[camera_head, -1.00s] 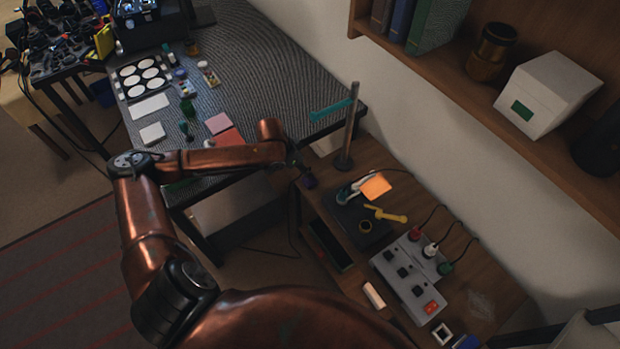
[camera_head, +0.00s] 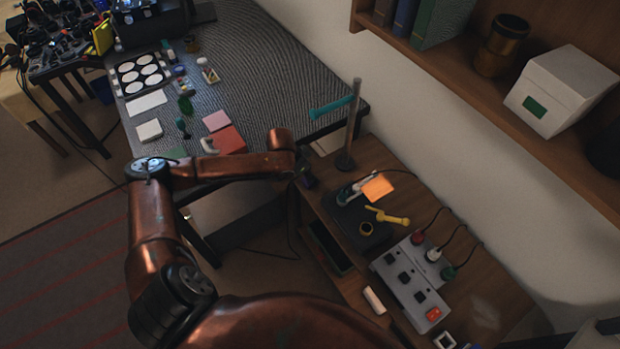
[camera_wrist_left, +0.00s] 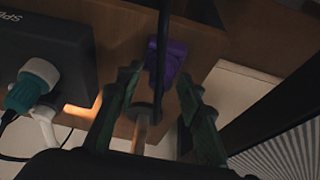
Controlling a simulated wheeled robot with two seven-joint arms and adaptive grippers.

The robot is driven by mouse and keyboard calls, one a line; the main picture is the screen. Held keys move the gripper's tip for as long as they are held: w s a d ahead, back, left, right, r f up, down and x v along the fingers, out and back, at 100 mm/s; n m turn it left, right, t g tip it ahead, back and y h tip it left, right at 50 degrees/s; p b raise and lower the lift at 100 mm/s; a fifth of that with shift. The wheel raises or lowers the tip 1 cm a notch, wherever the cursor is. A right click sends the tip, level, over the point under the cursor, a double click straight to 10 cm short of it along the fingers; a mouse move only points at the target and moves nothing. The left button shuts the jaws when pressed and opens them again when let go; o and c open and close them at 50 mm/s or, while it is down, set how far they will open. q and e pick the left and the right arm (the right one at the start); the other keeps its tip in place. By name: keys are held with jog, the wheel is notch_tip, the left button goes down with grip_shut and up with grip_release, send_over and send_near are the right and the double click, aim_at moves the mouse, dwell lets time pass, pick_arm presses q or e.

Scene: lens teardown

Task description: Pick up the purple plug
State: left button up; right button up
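The purple plug (camera_head: 309,181) shows as a small dark purple shape at the near left edge of the wooden desk, right by the end of my left arm. In the left wrist view the purple plug (camera_wrist_left: 168,64) is beyond the fingertips and between their lines, with a dark upright strip crossing in front of it. My left gripper (camera_wrist_left: 163,85) has its two green fingers apart, with nothing held between them. In the head view my left gripper (camera_head: 301,168) is small, dark and partly hidden. My right gripper is not seen.
The wooden desk (camera_head: 405,185) carries a metal post (camera_head: 351,130), an orange note (camera_head: 378,187), a yellow tool (camera_head: 388,217) and a grey switch box (camera_head: 408,275) with cables. A teal-capped item (camera_wrist_left: 32,85) is left of the fingers in the wrist view.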

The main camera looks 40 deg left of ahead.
pick_arm(q)
grip_shut()
jog(key=shift+r, duration=0.1)
dwell(0.3)
